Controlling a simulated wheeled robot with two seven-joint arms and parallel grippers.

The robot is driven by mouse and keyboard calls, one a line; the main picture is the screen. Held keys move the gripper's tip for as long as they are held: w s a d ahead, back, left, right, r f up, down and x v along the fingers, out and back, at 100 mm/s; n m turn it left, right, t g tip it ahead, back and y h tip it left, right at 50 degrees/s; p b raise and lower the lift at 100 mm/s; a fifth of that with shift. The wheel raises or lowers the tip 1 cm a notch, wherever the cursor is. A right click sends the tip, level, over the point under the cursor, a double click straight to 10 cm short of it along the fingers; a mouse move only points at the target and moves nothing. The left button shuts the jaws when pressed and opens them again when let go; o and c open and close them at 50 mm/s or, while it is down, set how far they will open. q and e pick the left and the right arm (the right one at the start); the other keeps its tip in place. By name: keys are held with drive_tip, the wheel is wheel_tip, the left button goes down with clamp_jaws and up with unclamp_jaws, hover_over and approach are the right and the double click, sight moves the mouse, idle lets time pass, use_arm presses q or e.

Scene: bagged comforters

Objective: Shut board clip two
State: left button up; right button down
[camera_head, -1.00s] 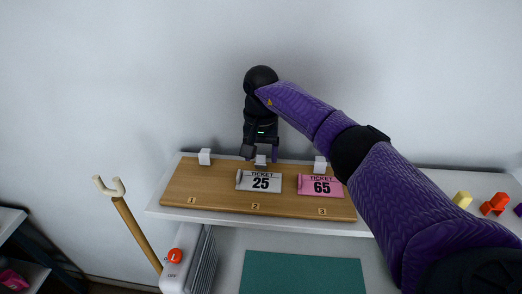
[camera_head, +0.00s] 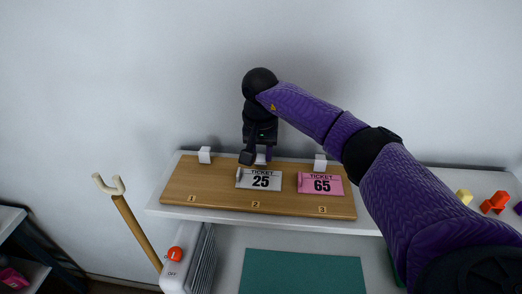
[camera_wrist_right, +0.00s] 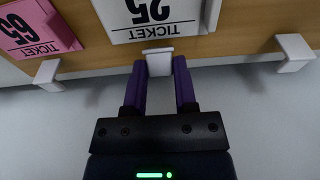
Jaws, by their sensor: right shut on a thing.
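The wooden board (camera_head: 285,206) lies on a white shelf, with positions marked 1, 2 and 3 along its front. White clip two (camera_wrist_right: 158,62) is at the back edge behind the white ticket 25 (camera_head: 259,180); it is mostly hidden in the head view. My right gripper (camera_head: 259,157) comes down over it from behind. In the right wrist view, my right gripper's purple fingers (camera_wrist_right: 159,80) are on both sides of the clip, shut on it. Whether the clip bears on the ticket I cannot tell. My left gripper is in neither view.
White clip one (camera_head: 204,156) and clip three (camera_head: 320,163) stand at the back edge. A pink ticket 65 (camera_head: 321,184) lies before clip three. Yellow (camera_head: 464,196) and red (camera_head: 495,203) blocks are at right. A forked wooden stick (camera_head: 133,225) leans at left.

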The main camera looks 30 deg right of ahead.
sight(261, 166)
drive_tip(key=shift+s+a+f+t+h+b, duration=0.2)
drive_tip(key=shift+t+h+b, duration=0.15)
drive_tip(key=shift+t+h, duration=0.15)
drive_tip(key=shift+s+a+f+t+h+b, duration=0.1)
drive_tip(key=shift+s+t+h+b, duration=0.15)
drive_tip(key=shift+t+h, duration=0.2)
drive_tip(key=t+h+b, duration=0.1)
drive_tip(key=b, duration=0.2)
drive_tip(key=s+a+f+t+h+b, duration=0.1)
drive_tip(key=t+h+b, duration=0.1)
drive_tip(key=b, duration=0.2)
drive_tip(key=t+h+b, duration=0.1)
drive_tip(key=t+b, duration=0.1)
drive_tip(key=b, duration=0.1)
drive_tip(key=shift+s+a+f+t, duration=0.25)
drive_tip(key=shift+s+f, duration=0.05)
drive_tip(key=shift+f, duration=0.1)
drive_tip(key=shift+t+h+b, duration=0.3)
drive_tip(key=shift+h+b, duration=0.15)
drive_tip(key=shift+b, duration=0.45)
drive_tip(key=shift+s+a+b, duration=0.1)
drive_tip(key=shift+b, duration=0.35)
drive_tip(key=c, duration=0.7)
unclamp_jaws()
drive_tip(key=o, duration=0.3)
drive_tip(key=shift+r, duration=0.1)
